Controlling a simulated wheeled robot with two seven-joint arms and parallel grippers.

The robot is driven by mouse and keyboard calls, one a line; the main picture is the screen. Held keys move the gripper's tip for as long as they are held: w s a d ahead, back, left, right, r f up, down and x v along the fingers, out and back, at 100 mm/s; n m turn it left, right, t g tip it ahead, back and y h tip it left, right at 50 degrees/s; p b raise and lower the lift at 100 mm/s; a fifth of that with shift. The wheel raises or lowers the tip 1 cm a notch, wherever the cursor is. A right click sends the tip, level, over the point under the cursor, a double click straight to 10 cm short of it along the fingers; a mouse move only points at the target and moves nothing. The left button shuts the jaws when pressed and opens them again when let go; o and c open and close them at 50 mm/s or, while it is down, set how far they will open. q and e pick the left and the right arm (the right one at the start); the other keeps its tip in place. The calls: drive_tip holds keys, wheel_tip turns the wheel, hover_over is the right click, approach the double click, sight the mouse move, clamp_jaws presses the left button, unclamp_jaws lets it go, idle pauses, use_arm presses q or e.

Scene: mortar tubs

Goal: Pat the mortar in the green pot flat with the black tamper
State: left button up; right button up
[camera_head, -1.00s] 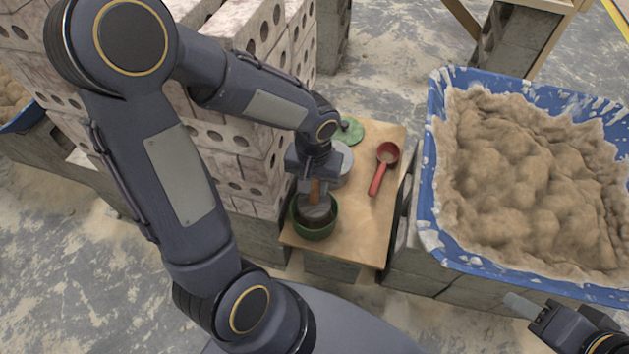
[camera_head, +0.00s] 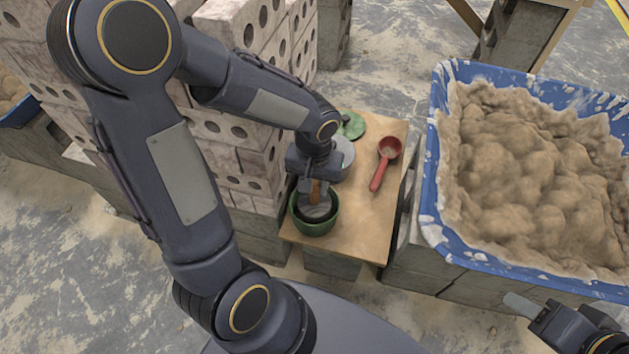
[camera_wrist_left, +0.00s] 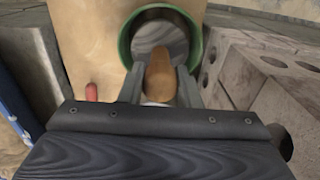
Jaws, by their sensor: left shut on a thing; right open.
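The green pot (camera_head: 313,228) stands on the near left part of a wooden board. Its rim (camera_wrist_left: 125,42) also shows in the left wrist view. My left gripper (camera_head: 314,184) is above the pot, shut on the brown handle of the tamper (camera_head: 316,194). The handle (camera_wrist_left: 160,78) points down between the fingers in the left wrist view. The tamper's head looks dark grey and is inside the pot; whether it touches the mortar I cannot tell. The mortar surface is mostly hidden. My right gripper (camera_head: 524,306) is open and empty at the lower right, near the blue tub.
The board (camera_head: 362,225) also holds a red scoop (camera_head: 381,166), a round grey object (camera_head: 345,157) partly behind my left wrist, and a green item (camera_head: 353,126). Stacked bricks (camera_head: 235,150) stand close left. A blue tub (camera_head: 432,165) full of mortar (camera_head: 530,180) stands right.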

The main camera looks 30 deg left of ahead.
use_arm(q)
drive_tip(key=shift+f+b, duration=1.45)
drive_tip(key=shift+f, duration=0.35)
drive_tip(key=shift+r, duration=0.1)
drive_tip(key=shift+r+p, duration=0.8)
drive_tip(key=shift+w+a, duration=0.1)
drive_tip(key=shift+a, duration=0.4)
